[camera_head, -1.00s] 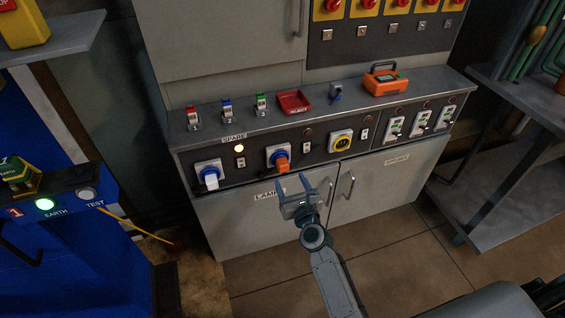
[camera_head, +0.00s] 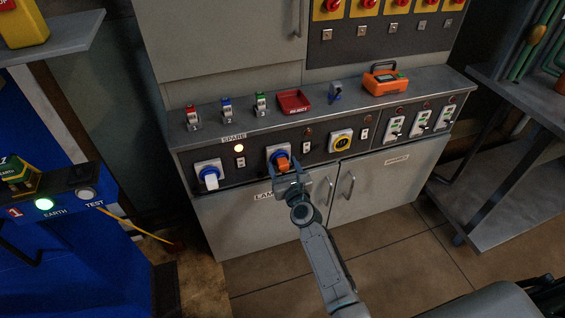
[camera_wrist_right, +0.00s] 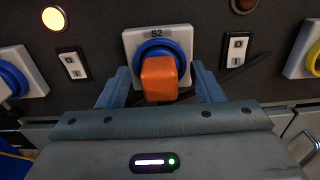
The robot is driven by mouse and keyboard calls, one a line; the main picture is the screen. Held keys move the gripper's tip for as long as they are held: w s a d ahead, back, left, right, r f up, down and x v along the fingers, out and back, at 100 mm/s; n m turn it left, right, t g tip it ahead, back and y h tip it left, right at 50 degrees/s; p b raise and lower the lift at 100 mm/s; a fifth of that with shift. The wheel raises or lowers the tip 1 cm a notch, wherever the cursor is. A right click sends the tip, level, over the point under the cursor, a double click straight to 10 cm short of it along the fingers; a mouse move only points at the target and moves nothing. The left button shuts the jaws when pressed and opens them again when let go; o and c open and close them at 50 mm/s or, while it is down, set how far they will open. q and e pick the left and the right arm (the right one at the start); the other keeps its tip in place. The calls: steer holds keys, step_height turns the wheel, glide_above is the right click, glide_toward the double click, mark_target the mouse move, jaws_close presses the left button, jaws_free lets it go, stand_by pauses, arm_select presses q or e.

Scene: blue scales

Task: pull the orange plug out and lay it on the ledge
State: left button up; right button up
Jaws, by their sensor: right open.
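The orange plug (camera_head: 283,164) sits in the blue-ringed socket (camera_head: 272,152) on the cabinet front, beneath the ledge (camera_head: 345,110). In the right wrist view the orange plug (camera_wrist_right: 159,79) stands out from the socket marked S2 (camera_wrist_right: 134,41). My right gripper (camera_head: 284,168) is open, with its fingers around the plug. In the right wrist view the fingers of my right gripper (camera_wrist_right: 160,85) are on the plug's left and right, with a visible gap on each side. My left gripper is not in view.
A white plug (camera_head: 210,179) is in the socket to the left. A yellow socket (camera_head: 341,141) is to the right.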

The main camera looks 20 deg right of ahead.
mark_target(285, 169)
stand_by(0.8)
jaws_close()
steer(key=shift+s, duration=0.1)
steer(key=shift+s, duration=0.1)
steer(key=shift+s+d, duration=0.1)
steer(key=shift+s, duration=2.7)
